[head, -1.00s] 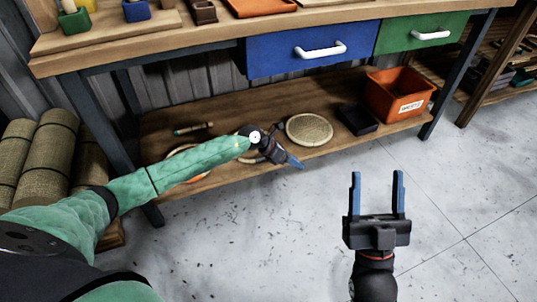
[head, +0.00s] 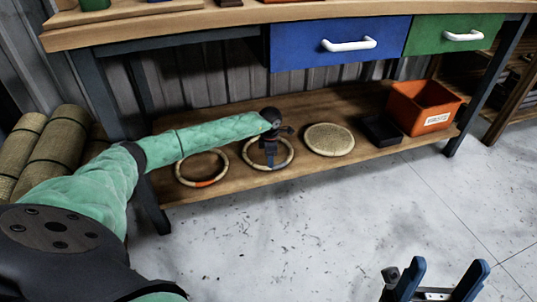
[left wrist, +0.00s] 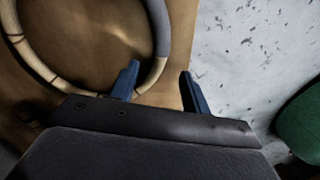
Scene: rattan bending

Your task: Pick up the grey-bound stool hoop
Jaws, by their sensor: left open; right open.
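The grey-bound stool hoop (head: 247,153) is a pale rattan ring lying flat on the low wooden shelf (head: 375,157). In the left wrist view its grey binding (left wrist: 160,28) shows at the upper right of the ring. My left gripper (head: 270,163) is open over the hoop, pointing down. In the left wrist view my left gripper (left wrist: 160,80) has one finger at the inner side of the rim and the other outside it. I cannot tell its height above the shelf. My right gripper (head: 437,280) is open and empty, over the floor at lower right.
An orange-bound hoop (head: 203,183) lies to the left and a round woven disc (head: 330,139) to the right. Beyond are a black tray (head: 381,131) and an orange bin (head: 423,106). The workbench top and blue drawer (head: 340,45) overhang the shelf.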

